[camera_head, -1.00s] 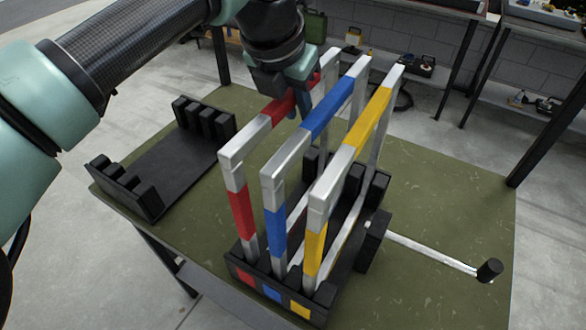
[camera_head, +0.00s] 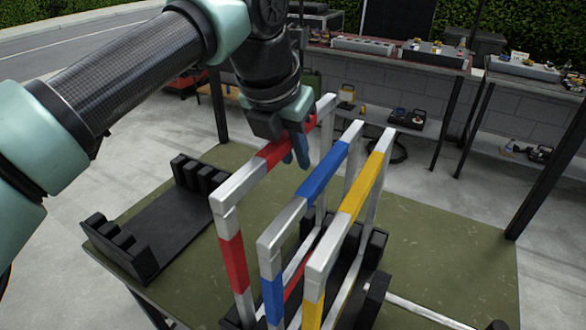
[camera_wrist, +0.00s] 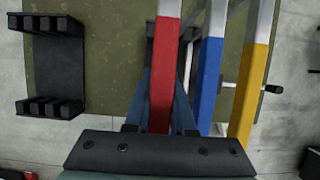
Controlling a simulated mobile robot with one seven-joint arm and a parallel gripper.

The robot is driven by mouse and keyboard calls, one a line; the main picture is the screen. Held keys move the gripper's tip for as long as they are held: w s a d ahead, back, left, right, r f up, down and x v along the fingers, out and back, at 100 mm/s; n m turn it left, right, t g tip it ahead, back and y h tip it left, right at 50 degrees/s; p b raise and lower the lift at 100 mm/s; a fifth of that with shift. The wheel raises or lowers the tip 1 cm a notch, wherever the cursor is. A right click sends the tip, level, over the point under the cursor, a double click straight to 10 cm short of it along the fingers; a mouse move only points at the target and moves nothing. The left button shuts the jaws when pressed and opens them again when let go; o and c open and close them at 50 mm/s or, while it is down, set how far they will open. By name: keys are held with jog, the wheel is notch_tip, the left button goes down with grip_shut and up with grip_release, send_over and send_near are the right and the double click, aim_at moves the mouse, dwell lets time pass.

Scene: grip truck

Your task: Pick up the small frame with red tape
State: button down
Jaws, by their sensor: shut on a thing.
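The frame with red tape (camera_head: 232,262) is a silver rectangular frame with red bands, the leftmost of three standing upright. My gripper (camera_head: 297,148) is shut on the red band of its top bar. In the wrist view the red bar (camera_wrist: 163,75) runs between the blue fingers (camera_wrist: 160,105). The frame with blue tape (camera_head: 322,185) and the frame with yellow tape (camera_head: 360,195) stand close on its right. The lower end of the red frame is cut off in the head view, so I cannot tell if it touches the black slotted cart (camera_head: 345,280).
An empty black slotted rack (camera_head: 160,225) lies on the left of the green table (camera_head: 440,235); it also shows in the wrist view (camera_wrist: 55,65). A silver handle bar (camera_head: 425,312) sticks out to the right. Shelves with tools stand behind.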

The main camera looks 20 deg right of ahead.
notch_tip(320, 180, up, 26)
jog(key=p, duration=1.3)
dwell(0.6)
dwell(0.5)
